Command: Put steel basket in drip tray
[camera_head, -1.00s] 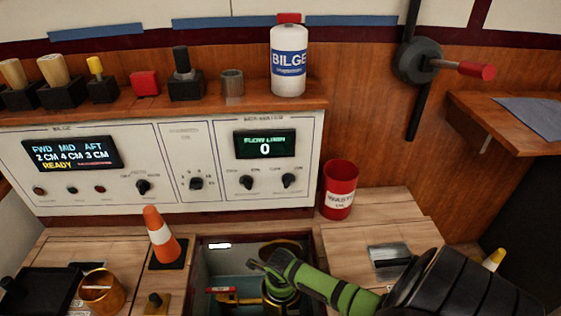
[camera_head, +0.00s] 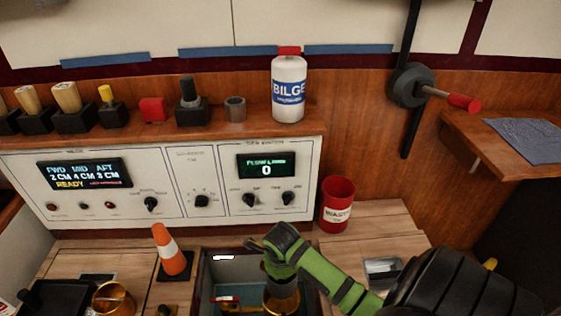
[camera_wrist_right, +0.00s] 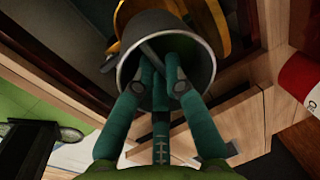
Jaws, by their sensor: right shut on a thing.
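The steel basket (camera_head: 281,271), a small grey metal cup, is in my right gripper (camera_head: 268,246), above the open hatch in the bench. In the right wrist view my fingers (camera_wrist_right: 162,75) reach into the mouth of the basket (camera_wrist_right: 198,55) and grip it. A brass housing (camera_head: 281,300) is just below the basket in the hatch; it also shows in the wrist view (camera_wrist_right: 236,35). A dark shallow tray (camera_head: 52,297) at the lower left may be the drip tray; I cannot tell for sure. My left gripper is out of view.
An orange cone (camera_head: 170,250) stands left of the hatch, with a brass cup (camera_head: 114,298) nearer the front. A red waste bin (camera_head: 337,204) stands behind right. A red-handled valve (camera_head: 226,302) is inside the hatch. The control panel (camera_head: 180,180) rises behind.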

